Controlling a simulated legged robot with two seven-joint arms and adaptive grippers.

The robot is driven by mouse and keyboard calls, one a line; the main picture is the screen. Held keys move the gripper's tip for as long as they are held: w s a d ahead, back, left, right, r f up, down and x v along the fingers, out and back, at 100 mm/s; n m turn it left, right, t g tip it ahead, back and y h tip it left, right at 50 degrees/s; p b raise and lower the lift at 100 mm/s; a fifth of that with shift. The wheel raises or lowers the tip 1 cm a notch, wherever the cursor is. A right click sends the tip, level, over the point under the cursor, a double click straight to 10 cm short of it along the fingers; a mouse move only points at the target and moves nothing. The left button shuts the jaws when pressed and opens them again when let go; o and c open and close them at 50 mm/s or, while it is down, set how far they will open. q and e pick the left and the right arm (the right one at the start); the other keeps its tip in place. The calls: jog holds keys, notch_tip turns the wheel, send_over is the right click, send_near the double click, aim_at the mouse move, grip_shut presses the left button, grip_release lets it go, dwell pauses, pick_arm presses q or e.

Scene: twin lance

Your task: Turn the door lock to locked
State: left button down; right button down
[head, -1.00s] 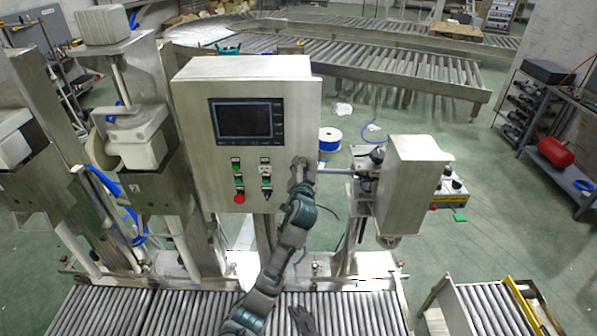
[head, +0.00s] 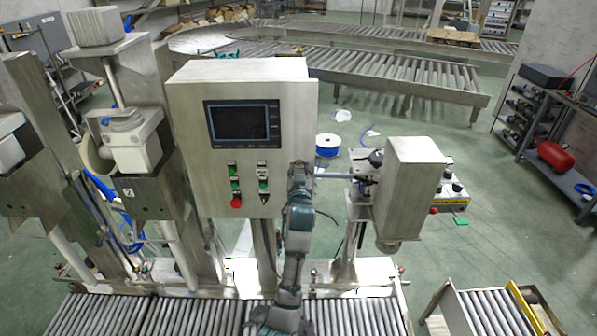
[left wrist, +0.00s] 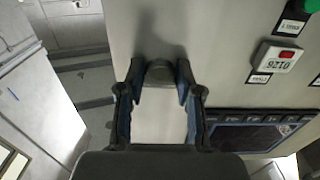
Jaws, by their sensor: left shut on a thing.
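The grey control cabinet (head: 190,140) stands upright in the middle of the head view, its door facing me. My left gripper (head: 298,172) is at the right edge of the door, level with the buttons. In the left wrist view, my left gripper (left wrist: 160,80) has its two fingers on either side of a small rounded grey door lock (left wrist: 160,70) and is shut on it. The lock is hidden behind the gripper in the head view, and I cannot tell its exact angle. My right gripper is not in view.
The cabinet door carries a dark screen (head: 241,123), several green buttons and a red button (head: 236,202). A metal box on a stand (head: 410,185) is close to the right of my left arm. A roller conveyor (head: 195,315) runs along the front.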

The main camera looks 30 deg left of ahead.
pick_arm(q)
jog(key=shift+r, duration=0.45)
jog(key=c, duration=0.8)
grip_release()
jog(key=shift+d, duration=0.1)
jog(key=shift+o, duration=0.2)
jog(key=shift+s+d, duration=0.1)
jog(key=shift+s, duration=0.05)
jog(key=shift+f, duration=0.1)
jog(key=shift+s+d+f, duration=0.15)
jog(key=shift+s+d, duration=0.15)
jog(key=v, duration=1.1)
jog(key=shift+d, duration=0.2)
jog(key=shift+a, duration=0.2)
